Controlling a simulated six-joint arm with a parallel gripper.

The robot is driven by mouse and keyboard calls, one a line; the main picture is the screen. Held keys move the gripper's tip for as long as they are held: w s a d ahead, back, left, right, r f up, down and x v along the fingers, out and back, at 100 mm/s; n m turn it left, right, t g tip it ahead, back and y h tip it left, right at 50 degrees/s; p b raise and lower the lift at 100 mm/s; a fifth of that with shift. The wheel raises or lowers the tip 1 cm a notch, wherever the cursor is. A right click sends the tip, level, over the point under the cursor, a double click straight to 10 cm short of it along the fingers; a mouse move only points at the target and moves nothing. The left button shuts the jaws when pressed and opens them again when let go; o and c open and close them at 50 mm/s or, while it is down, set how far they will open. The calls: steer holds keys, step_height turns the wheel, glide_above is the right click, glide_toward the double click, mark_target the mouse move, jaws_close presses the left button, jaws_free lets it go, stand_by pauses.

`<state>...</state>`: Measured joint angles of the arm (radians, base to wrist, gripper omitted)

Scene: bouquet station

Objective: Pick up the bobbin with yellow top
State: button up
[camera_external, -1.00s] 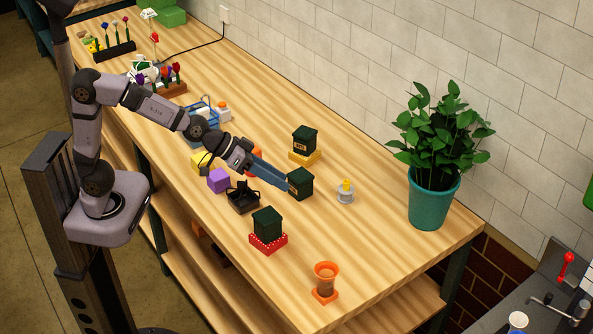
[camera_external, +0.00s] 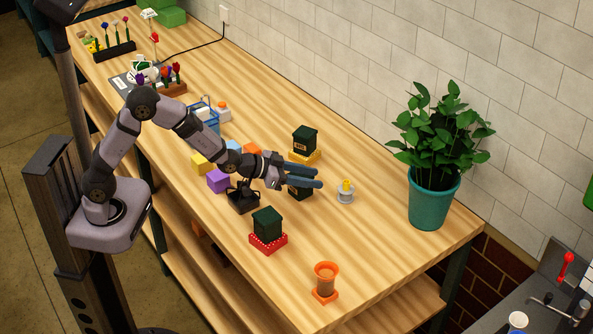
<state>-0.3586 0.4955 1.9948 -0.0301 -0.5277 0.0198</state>
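The bobbin (camera_external: 346,193) is a pale grey spool with a yellow top. It stands upright on the wooden table, right of the middle. My gripper (camera_external: 321,178) has two long blue fingers that point right towards the bobbin. The fingers are apart with a gap between them, and nothing shows in the gap. The fingertips are a little left of the bobbin in the picture and look apart from it; their height above the table is hard to judge.
A dark green box (camera_external: 302,193) sits partly hidden under the fingers. Another stands on a yellow base (camera_external: 305,157) behind, and one on a red base (camera_external: 268,243) in front. A black basket (camera_external: 243,199), orange hourglass-shaped object (camera_external: 326,281) and potted plant (camera_external: 431,198) stand around.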

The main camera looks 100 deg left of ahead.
mark_target(339, 190)
steer(key=shift+p+x, duration=0.45)
steer(key=shift+x, duration=1.95)
steer(key=shift+p+x, duration=0.7)
steer(key=shift+x, duration=1.85)
steer(key=shift+c, duration=0.3)
jaws_close()
